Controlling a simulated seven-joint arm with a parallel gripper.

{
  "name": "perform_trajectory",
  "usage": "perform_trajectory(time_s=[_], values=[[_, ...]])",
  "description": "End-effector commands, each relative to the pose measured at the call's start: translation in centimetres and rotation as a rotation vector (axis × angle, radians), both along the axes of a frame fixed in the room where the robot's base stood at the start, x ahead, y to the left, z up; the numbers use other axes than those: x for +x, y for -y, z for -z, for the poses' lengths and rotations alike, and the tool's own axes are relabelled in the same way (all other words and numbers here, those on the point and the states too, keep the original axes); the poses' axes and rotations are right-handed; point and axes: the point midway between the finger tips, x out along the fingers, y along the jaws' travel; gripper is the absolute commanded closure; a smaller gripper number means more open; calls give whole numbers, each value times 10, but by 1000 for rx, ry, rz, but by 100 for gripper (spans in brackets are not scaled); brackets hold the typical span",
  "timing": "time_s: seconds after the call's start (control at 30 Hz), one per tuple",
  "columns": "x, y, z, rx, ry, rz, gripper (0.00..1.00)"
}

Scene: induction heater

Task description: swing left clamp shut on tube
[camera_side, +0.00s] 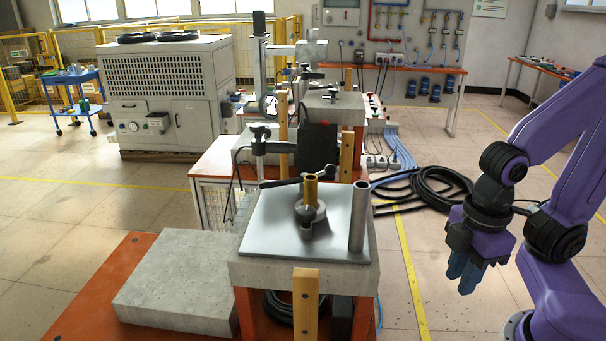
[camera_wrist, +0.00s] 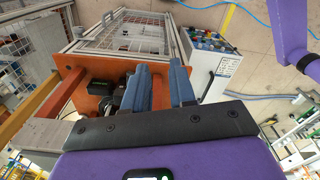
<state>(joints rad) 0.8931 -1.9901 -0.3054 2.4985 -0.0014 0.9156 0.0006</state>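A brass tube (camera_side: 311,190) stands upright in a round grey collar on a metal-topped block (camera_side: 270,228) in the side view. A taller grey tube (camera_side: 359,217) stands upright at the plate's right edge. A black lever (camera_side: 281,183) reaches left from beside the brass tube. I cannot tell which part is the left clamp, or whether it is open. My gripper (camera_side: 463,276) hangs right of the block, well apart from the tubes, with blue fingers pointing down. In the wrist view my gripper (camera_wrist: 161,70) shows a gap between its fingers and holds nothing; no tube is recognisable there.
A concrete slab (camera_side: 175,280) lies on an orange base at lower left. A wooden post (camera_side: 305,303) stands before the block. Behind it are a second workstation (camera_side: 331,105) and a black panel (camera_side: 317,148). Black cables (camera_side: 440,190) coil on the floor between bench and arm.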

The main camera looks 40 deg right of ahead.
Motion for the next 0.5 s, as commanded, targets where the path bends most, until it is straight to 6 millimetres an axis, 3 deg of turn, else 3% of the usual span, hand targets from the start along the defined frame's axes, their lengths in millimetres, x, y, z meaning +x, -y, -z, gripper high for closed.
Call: perform_trajectory(time_s=[0.03, 0.07, 0.27, 0.5], values=[[4, -2, -3, 5, 8, 1, 92], [6, -4, -5, 8, 14, 2, 100], [46, -22, -33, 43, 109, 14, 100], [108, -40, -88, 81, 282, 58, 100]])
